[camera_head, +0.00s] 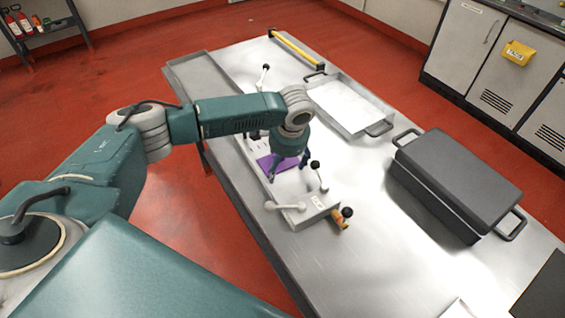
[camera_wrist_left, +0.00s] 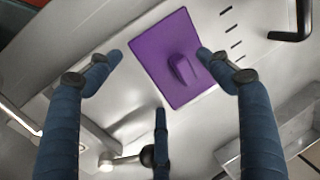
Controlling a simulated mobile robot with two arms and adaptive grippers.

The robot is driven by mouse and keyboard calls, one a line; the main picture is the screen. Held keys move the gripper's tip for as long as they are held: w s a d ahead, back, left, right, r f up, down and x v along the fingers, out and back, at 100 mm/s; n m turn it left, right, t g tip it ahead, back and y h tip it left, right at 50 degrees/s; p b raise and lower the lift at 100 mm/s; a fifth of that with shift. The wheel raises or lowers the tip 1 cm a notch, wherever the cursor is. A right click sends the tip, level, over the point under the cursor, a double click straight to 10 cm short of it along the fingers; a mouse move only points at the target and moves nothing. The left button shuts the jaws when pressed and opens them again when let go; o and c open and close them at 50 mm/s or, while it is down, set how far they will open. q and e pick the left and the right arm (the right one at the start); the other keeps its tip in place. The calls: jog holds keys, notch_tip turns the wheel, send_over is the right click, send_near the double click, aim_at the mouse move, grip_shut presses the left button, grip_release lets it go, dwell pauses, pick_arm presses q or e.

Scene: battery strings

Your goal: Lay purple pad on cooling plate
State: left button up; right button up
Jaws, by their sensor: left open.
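The purple pad (camera_head: 264,162) is a flat rectangle, partly hidden behind my left gripper in the head view. In the left wrist view the pad (camera_wrist_left: 160,48) lies flat and slightly turned, with a raised purple tab (camera_wrist_left: 183,70) on it. My left gripper (camera_head: 288,168) points down over the pad with its fingers apart. In the wrist view the gripper (camera_wrist_left: 160,60) has a finger on either side and one below, and holds nothing. A pale metal plate (camera_wrist_left: 235,30) with dark slots shows beside and under the pad; whether it is the cooling plate, I cannot tell.
A clamp fixture with a lever (camera_head: 290,206) and black knobs stands just in front of the gripper. A metal tray (camera_head: 350,103) is behind it, and a dark lidded case (camera_head: 460,180) stands to the right.

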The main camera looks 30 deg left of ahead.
pick_arm(q)
jog(key=b+v, duration=0.1)
jog(key=v, duration=1.1)
